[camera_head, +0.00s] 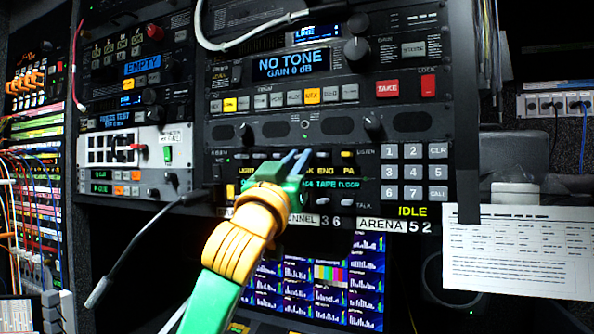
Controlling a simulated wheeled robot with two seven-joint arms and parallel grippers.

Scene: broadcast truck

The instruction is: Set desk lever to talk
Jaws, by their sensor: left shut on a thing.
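A label partly covered by my fingers reads "SK" (305,169), beside ENG and PA. My left gripper (297,157) reaches up from below, its blue-grey fingertips at that label in the upper lever row. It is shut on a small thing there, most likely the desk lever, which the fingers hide. I cannot tell the lever's position. My right gripper is out of view.
Neighbouring levers for ENG (322,154) and PA (348,154) sit close to the right of my fingers. A keypad (414,172) is further right. A dark gooseneck microphone (125,258) hangs at left, and a monitor (330,285) lies below the panel.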

